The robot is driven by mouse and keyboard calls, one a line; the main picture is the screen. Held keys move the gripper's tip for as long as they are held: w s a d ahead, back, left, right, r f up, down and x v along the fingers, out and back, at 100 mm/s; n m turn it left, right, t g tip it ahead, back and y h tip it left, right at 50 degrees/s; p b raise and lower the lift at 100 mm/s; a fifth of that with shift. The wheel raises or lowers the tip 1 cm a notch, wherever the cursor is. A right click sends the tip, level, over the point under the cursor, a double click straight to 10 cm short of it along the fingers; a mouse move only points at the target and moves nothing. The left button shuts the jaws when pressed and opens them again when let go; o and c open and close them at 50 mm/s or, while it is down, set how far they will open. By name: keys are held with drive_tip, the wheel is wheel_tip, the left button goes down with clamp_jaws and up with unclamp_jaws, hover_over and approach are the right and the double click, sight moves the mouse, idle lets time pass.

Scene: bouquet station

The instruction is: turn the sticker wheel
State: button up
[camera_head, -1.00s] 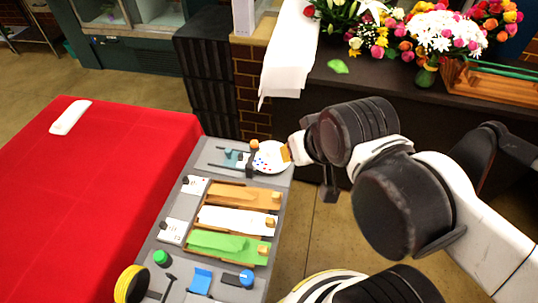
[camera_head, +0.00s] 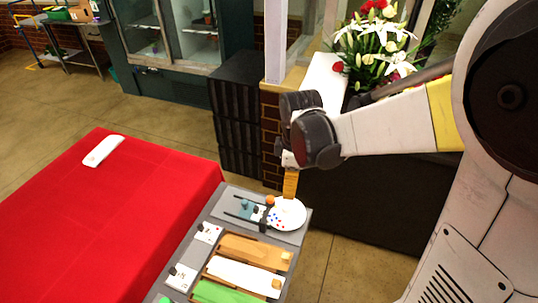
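The sticker wheel, a white disc with small red and blue dots (camera_head: 288,215), lies at the far end of the grey station board. My gripper (camera_head: 290,190) hangs from above, its orange-tan fingers pointing down at the disc's upper edge. The fingertips overlap the disc's edge in this view; I cannot tell whether they touch it. The fingers are seen side-on, so their opening does not show. A small orange knob (camera_head: 270,200) and blue-grey parts (camera_head: 247,207) sit just left of the disc.
The grey board (camera_head: 222,213) also bears brown (camera_head: 250,250), white (camera_head: 240,274) and green (camera_head: 225,294) strips. A red-covered table (camera_head: 110,215) stands left. A black crate stack (camera_head: 237,130) and flowers (camera_head: 372,50) are behind. Open floor lies right of the board.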

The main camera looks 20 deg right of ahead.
sight(287, 206)
drive_tip(key=f+b, duration=0.1)
drive_tip(key=f, duration=0.3)
drive_tip(key=w+f+n+b, duration=0.1)
drive_tip(key=f, duration=0.4)
drive_tip(key=f+n+g+b, duration=0.1)
drive_tip(key=f, duration=0.3)
drive_tip(key=shift+w+f, duration=0.15)
drive_tip(key=shift+w, duration=0.1)
clamp_jaws()
